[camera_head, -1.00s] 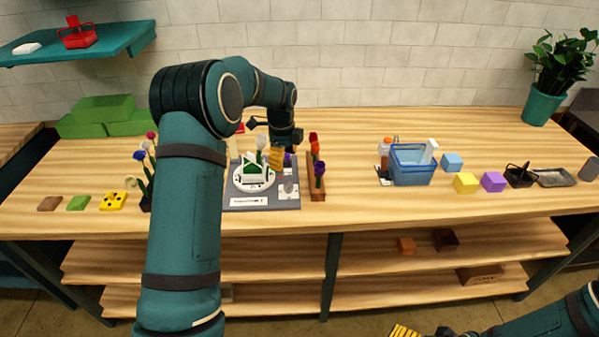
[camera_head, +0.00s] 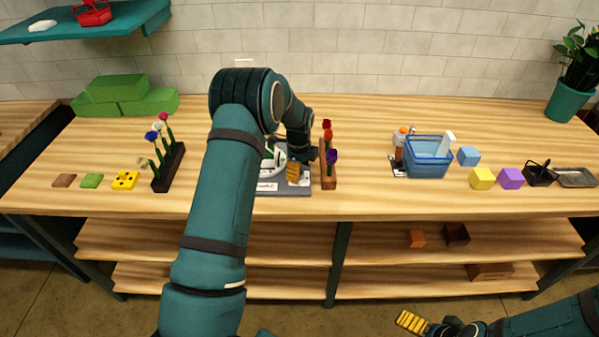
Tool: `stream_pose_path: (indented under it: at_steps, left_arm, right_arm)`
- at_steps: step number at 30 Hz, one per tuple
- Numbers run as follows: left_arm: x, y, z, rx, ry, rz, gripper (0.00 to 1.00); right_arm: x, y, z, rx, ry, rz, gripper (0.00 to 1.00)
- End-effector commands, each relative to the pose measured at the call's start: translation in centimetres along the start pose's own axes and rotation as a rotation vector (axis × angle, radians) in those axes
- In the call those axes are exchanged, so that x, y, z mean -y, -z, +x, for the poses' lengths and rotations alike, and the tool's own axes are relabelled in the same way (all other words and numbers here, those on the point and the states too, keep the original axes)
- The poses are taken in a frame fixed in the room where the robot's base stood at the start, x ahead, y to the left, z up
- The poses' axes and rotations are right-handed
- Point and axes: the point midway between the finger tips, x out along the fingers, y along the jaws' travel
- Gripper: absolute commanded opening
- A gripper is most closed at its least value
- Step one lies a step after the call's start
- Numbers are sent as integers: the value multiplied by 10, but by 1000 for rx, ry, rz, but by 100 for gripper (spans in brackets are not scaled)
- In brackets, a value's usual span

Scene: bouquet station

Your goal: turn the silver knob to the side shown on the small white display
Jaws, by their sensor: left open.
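The grey base plate (camera_head: 285,191) of the station lies on the bench, partly behind my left arm. The small white display (camera_head: 267,186) is at its front edge; its dark marking is too small to read. A round white turntable (camera_head: 279,157) is partly covered by my arm. My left gripper (camera_head: 295,174) points down over the right part of the plate, open, its yellow finger pad showing. The silver knob is not clearly visible around the gripper, and I cannot tell whether the fingers touch it. My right gripper (camera_head: 422,324) is low at the bottom, away from the bench.
A wooden rack with red and purple flowers (camera_head: 328,175) stands close right of the plate. A dark flower rack (camera_head: 168,168) is left of my arm. A blue basket (camera_head: 428,158) and coloured cubes stand farther right. Bench between flower rack and basket is clear.

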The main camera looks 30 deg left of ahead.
Motion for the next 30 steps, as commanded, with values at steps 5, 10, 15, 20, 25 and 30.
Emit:
stream_pose_path:
  at_steps: [5, 10, 15, 20, 25, 30]
  left_arm:
    - [0, 0, 12, 0, 0, 0, 64]
    - [0, 0, 14, 0, 1, 0, 64]
    - [0, 0, 13, 0, 0, 0, 55]
    - [0, 0, 13, 0, 0, 0, 0]
    - [0, 0, 13, 0, 0, -2, 0]
    - [0, 0, 14, 0, 0, -26, 0]
  right_arm:
    - [0, 0, 0, 0, 0, 0, 100]
    - [0, 0, 0, 0, 0, 0, 100]
    - [0, 0, 0, 0, 0, 0, 100]
    - [0, 0, 0, 0, 0, 0, 100]
    - [0, 0, 0, 0, 0, 0, 100]
    - [-1, 0, 2, 0, 0, 0, 100]
